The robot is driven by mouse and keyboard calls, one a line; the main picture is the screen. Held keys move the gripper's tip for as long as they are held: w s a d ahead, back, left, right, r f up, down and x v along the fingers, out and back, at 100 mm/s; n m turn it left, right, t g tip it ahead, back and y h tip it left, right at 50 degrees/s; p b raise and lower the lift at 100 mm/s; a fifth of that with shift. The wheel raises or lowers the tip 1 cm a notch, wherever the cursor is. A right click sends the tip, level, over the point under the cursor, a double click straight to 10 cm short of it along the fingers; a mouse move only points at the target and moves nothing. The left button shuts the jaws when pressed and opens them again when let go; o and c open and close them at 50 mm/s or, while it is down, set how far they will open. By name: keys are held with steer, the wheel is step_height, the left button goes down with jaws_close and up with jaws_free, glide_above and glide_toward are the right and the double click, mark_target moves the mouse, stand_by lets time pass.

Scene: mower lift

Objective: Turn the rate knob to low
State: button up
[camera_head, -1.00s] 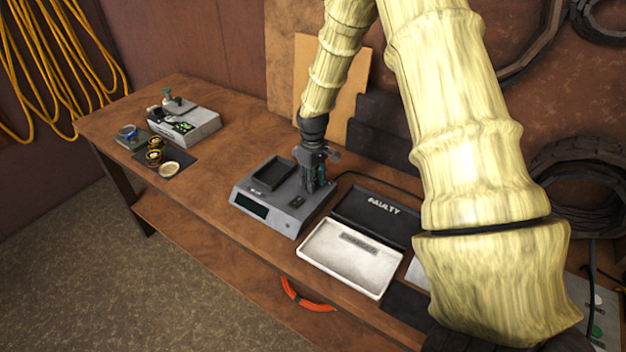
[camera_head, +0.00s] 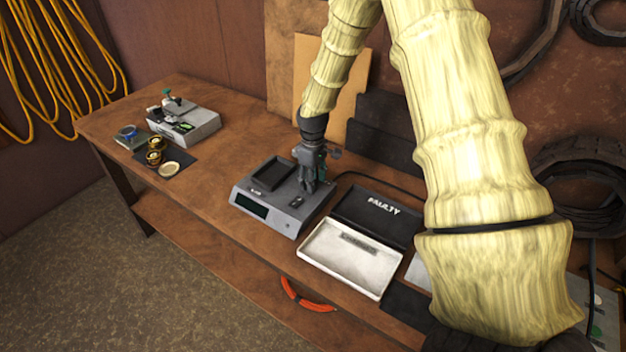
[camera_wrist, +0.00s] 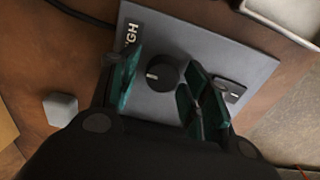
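The rate knob (camera_wrist: 165,72) is a round black dial on a grey device (camera_head: 268,210). Its white pointer mark faces left in the wrist view. A white label ending in "GH" (camera_wrist: 131,35) is printed to the knob's upper left, partly hidden by a finger. My gripper (camera_wrist: 166,90) is open, its teal-padded fingers on either side of the knob with visible gaps. In the head view my gripper (camera_head: 318,182) points down over the device's right side and hides the knob there.
A black rocker switch (camera_wrist: 231,91) is close to the right finger. A dark square tray (camera_head: 272,173) is on the device. A white tray (camera_head: 345,262) and a black "FAULTY" tray (camera_head: 375,212) stand to the right. Another grey device (camera_head: 190,125) stands at the far left.

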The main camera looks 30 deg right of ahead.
steer(key=shift+a, duration=0.1)
step_height(320, 180, up, 12)
stand_by(0.9)
stand_by(0.4)
